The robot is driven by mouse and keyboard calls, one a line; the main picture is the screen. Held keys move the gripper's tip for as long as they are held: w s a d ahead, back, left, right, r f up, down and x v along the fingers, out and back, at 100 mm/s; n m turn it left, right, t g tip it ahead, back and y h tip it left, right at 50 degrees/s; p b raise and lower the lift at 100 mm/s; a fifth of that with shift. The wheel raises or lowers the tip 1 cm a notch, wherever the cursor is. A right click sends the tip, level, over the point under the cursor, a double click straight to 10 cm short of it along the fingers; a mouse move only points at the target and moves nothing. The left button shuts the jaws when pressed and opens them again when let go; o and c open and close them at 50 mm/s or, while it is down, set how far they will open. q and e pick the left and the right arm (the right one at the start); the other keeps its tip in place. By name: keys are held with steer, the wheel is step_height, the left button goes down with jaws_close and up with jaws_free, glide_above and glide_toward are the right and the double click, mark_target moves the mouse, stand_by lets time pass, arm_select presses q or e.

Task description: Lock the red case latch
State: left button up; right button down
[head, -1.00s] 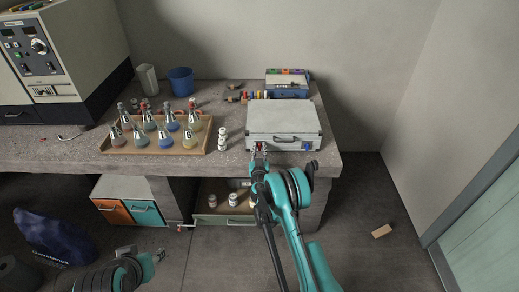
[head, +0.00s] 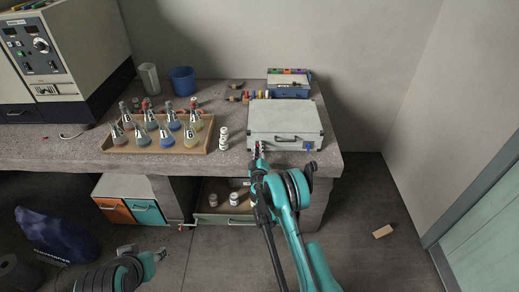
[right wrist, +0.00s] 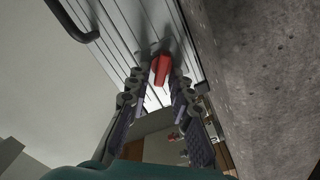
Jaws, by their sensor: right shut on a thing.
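A silver case (head: 285,117) lies closed on the concrete bench, its handle (head: 286,139) facing front. A blue latch (head: 308,147) is at the front right. The red latch (right wrist: 161,68) shows in the right wrist view on the case's ribbed front, between the fingertips of my right gripper (right wrist: 157,85). In the head view my right gripper (head: 259,149) is at the case's front left corner, shut on the red latch and hiding it. Whether the latch is fastened cannot be told. My left gripper (head: 157,256) is low at the left, away from the case; its jaws are unclear.
A blue cup (head: 182,80) and a device with coloured switches (head: 288,83) stand behind. The bench front edge runs just below the case.

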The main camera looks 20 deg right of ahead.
steer(key=n, duration=0.4)
steer(key=shift+f, duration=0.15)
steer(key=shift+f+n, duration=0.15)
steer(key=shift+n, duration=1.55)
steer(key=c, duration=1.6)
jaws_free()
step_height(320, 180, up, 10)
steer(key=shift+w+f, duration=0.1)
